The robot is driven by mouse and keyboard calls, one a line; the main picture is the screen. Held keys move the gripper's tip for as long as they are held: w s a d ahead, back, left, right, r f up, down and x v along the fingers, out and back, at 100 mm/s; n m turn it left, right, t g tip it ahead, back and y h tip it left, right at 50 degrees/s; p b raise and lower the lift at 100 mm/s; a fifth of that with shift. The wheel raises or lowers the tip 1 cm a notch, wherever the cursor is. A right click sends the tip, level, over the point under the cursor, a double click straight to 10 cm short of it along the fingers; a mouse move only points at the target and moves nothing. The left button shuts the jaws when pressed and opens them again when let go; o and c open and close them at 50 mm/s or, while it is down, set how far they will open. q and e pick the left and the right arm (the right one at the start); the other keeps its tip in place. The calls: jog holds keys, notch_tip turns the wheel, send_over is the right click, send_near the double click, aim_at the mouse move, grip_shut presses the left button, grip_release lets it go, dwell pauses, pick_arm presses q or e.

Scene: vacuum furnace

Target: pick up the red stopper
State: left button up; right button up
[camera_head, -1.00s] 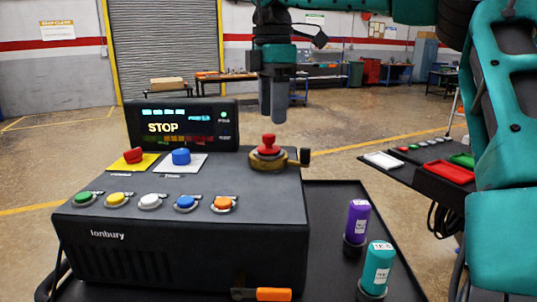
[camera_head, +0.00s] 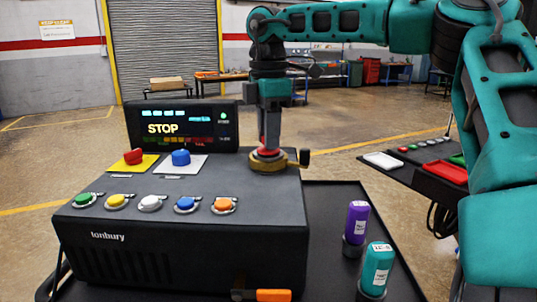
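The red stopper (camera_head: 267,152) sits in the round brass fitting (camera_head: 268,163) at the back right of the black control box's top. Only parts of its red show; the rest is hidden by my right gripper (camera_head: 269,143). That gripper points straight down, with its fingers at the stopper. I cannot tell whether the fingers are closed on it or only beside it. The stopper looks seated in the fitting. My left gripper is out of view.
The control box (camera_head: 180,240) carries a red knob (camera_head: 133,156), a blue knob (camera_head: 181,157), a row of coloured buttons and a display (camera_head: 183,125) at the back. Purple (camera_head: 356,220) and teal (camera_head: 377,268) capped cylinders stand on the dark tray at right.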

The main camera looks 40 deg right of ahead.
grip_shut()
jog(key=shift+r, duration=0.1)
